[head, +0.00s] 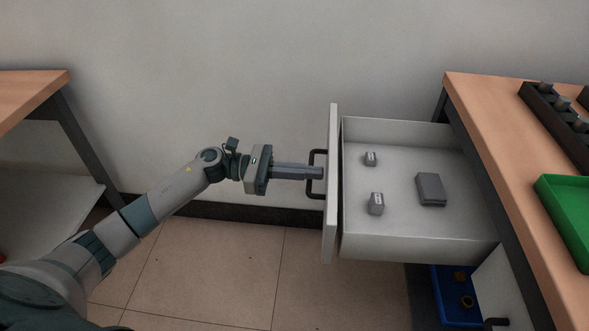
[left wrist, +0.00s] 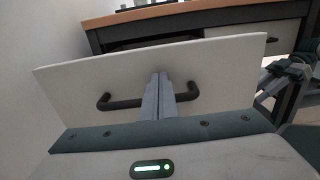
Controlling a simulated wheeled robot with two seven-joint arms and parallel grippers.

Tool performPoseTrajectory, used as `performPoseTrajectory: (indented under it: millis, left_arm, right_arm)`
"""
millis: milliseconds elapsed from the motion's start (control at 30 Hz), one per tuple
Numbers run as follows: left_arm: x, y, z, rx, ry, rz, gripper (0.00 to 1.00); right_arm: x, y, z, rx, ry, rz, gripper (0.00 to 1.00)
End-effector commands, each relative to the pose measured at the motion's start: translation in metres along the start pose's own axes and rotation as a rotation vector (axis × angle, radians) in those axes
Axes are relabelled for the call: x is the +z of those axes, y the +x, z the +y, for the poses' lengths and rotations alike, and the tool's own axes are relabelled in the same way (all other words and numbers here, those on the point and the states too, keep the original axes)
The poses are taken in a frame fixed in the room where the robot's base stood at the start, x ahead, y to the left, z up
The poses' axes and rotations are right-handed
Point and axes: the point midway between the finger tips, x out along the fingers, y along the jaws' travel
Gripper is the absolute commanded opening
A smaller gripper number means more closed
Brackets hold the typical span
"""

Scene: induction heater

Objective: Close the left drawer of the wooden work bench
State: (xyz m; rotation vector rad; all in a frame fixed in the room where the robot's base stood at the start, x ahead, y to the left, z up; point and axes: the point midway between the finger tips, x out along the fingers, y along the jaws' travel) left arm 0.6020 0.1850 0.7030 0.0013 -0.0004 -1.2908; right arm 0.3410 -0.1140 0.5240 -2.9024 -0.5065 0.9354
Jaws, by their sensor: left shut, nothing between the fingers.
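The left drawer (head: 400,246) of the wooden work bench (head: 482,128) stands pulled out. Its front panel (head: 331,190) faces my left arm and carries a dark bar handle (head: 313,186). My left gripper (head: 318,172) is shut and empty, its fingertips at the handle, close to the panel. In the left wrist view the shut fingers (left wrist: 157,84) cross the middle of the handle (left wrist: 122,103) in front of the white panel (left wrist: 215,62). Whether the tips touch the panel is hidden. My right gripper is not in view.
Inside the drawer lie two small grey blocks (head: 376,203) and a flat grey box (head: 431,189). A green tray (head: 566,205) and a dark rack (head: 553,115) are on the bench top. A blue bin (head: 455,298) sits below. Another table (head: 30,92) stands at left; the floor between is clear.

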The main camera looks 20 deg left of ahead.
Motion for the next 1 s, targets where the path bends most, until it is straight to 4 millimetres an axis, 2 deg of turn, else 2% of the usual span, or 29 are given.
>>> performPoseTrajectory:
  millis: [667,867,1000]
  left_arm:
    - [0.000,0.012,0.000,-0.001,-0.001,-0.002,0.00]
    - [0.000,0.034,0.000,-0.002,0.000,-0.003,0.00]
    - [0.000,0.060,-0.001,-0.002,0.001,-0.004,0.00]
  right_arm:
    - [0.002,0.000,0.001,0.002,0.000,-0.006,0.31]
    - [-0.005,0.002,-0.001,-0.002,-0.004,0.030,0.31]
    - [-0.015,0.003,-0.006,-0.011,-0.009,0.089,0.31]
